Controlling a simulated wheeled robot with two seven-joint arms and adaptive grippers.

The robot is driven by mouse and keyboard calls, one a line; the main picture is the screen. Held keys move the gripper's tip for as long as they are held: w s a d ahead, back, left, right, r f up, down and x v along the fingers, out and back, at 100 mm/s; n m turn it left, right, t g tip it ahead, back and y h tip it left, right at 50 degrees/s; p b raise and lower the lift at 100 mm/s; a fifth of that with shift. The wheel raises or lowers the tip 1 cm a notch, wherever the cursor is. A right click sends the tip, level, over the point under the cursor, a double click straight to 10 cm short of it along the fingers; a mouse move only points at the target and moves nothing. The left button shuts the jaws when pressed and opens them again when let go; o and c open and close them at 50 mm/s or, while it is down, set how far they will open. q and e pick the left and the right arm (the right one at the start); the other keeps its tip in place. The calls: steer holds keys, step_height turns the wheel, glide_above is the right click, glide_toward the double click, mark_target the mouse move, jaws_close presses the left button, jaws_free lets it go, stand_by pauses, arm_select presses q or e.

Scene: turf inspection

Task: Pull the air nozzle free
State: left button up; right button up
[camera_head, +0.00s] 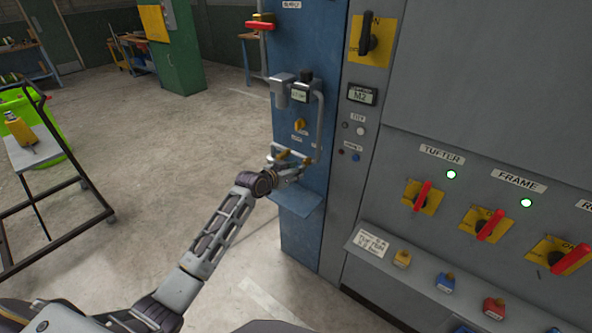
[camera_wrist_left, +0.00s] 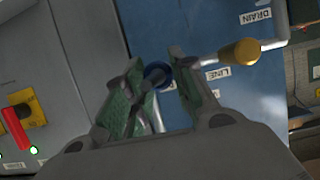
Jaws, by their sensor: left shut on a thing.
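My left gripper (camera_head: 292,171) is at the lower fittings on the front of the blue cabinet (camera_head: 301,222), just above its small blue shelf. In the left wrist view, the left gripper (camera_wrist_left: 156,70) has its two green-padded fingers closed on the air nozzle (camera_wrist_left: 158,77), a part with a blue ring. A grey stem runs down from it between the fingers. In the head view the nozzle is hidden by the gripper, so I cannot tell how it sits against its fitting. My right gripper is not in view.
A pipe with a brass knob (camera_wrist_left: 240,52) sticks out close beside the fingers, near the LINE and DRAIN labels. The grey switch panel (camera_head: 470,130) stands right. A cart (camera_head: 40,152) is at left; the floor between is clear.

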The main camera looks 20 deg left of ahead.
arm_select(q)
steer(key=shift+s+a+p, duration=0.15)
steer(key=shift+s+p, duration=0.2)
steer(key=shift+s, duration=0.1)
stand_by(0.5)
steer(key=shift+s+a+p, duration=0.3)
steer(key=shift+s+p, duration=0.15)
steer(key=shift+s, duration=0.25)
steer(key=shift+s+a+p, duration=0.3)
steer(key=shift+s+p, duration=0.15)
steer(key=shift+s, duration=0.35)
steer(key=shift+s+a+p, duration=0.25)
steer(key=shift+s+p, duration=0.15)
steer(key=shift+s, duration=0.35)
